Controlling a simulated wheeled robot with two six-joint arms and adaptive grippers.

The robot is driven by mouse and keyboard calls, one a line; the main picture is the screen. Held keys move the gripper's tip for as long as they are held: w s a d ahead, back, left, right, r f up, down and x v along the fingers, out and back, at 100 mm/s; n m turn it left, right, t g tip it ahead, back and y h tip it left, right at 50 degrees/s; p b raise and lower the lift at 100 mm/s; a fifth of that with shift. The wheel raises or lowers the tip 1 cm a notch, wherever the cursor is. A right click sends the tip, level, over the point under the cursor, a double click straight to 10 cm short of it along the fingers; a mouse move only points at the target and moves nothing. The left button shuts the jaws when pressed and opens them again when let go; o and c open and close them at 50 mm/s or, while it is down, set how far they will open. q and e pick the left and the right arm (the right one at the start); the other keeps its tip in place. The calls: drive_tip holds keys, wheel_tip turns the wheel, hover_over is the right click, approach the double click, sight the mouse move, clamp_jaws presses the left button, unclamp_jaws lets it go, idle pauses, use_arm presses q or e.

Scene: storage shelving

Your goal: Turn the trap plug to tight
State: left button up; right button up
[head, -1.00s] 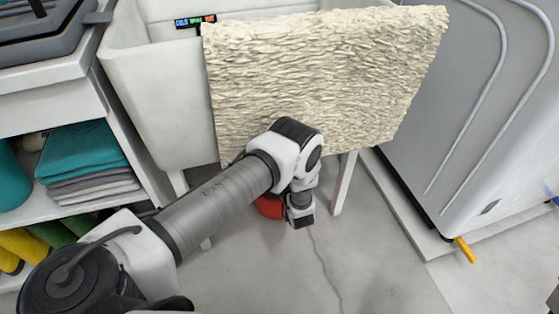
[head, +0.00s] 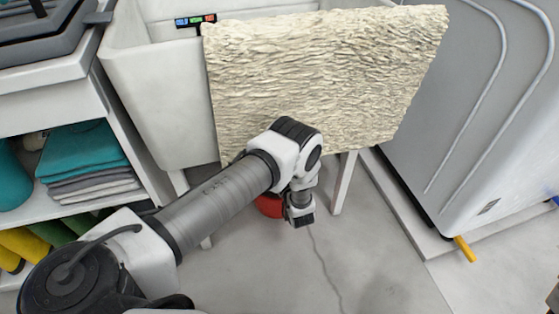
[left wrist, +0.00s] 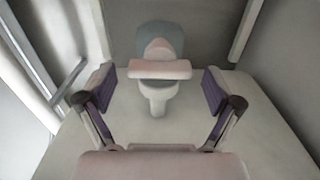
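In the left wrist view a plug-like part (left wrist: 160,69) has a pale pinkish crossbar in front of a rounded grey-blue body; I take it to be the trap plug. A pale stem (left wrist: 157,96) shows below the bar. The bar looks roughly level. My left gripper (left wrist: 160,84) is open, with one purple-padded finger on each side of the bar and a gap on both sides. In the head view my left arm reaches low by the sink, and the plug cannot be made out there. My right gripper is not in view.
A white sink (head: 155,95) stands at the back, with a rough cream panel (head: 320,75) in front of it. A red object (head: 269,206) is partly hidden behind my wrist. Shelving with folded towels (head: 85,160) is at left, a grey appliance (head: 465,110) at right. The front floor is clear.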

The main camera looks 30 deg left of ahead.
use_arm(q)
drive_tip(key=v, duration=1.2)
drive_tip(key=shift+s, duration=0.1)
